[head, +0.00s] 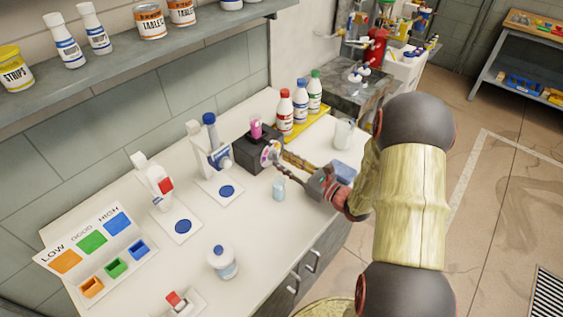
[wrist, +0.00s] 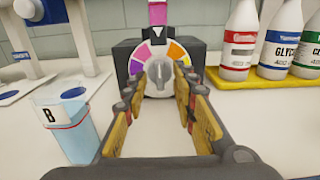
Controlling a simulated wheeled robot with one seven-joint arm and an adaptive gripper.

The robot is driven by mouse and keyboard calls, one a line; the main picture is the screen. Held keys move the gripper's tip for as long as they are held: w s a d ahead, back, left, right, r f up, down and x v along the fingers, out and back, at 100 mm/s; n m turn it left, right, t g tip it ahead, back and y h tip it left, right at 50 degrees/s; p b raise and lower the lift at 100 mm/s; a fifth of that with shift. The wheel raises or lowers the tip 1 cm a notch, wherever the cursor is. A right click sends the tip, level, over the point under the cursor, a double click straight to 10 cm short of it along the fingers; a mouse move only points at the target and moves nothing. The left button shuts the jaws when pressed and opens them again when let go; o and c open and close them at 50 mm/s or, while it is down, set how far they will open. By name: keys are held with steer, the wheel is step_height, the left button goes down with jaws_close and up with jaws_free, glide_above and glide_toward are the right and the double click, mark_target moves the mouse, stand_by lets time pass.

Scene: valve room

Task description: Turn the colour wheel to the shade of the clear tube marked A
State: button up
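The colour wheel (wrist: 143,53) is on the front of a dark block (wrist: 125,50), with purple, pink, orange and yellow segments showing around a grey central knob (wrist: 158,73). It also shows edge-on in the head view (head: 266,154). A clear tube with pink liquid (wrist: 157,13) stands in the block's top, also visible in the head view (head: 256,128); I cannot read a mark A on it. My gripper (wrist: 160,82) is open, its fingers either side of the knob; in the head view it (head: 283,165) is close to the wheel. I cannot tell whether the fingers touch anything.
A cup marked B (wrist: 66,128) with blue liquid stands left of my gripper, close to it. Capped bottles (head: 300,105) stand on a yellow tray (wrist: 240,82) to the right. A clear beaker (head: 343,133) is near my arm.

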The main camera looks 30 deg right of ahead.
steer(key=shift+w+a, duration=0.25)
steer(key=shift+w, duration=0.4)
steer(key=c, duration=0.3)
steer(key=c, duration=0.4)
jaws_close()
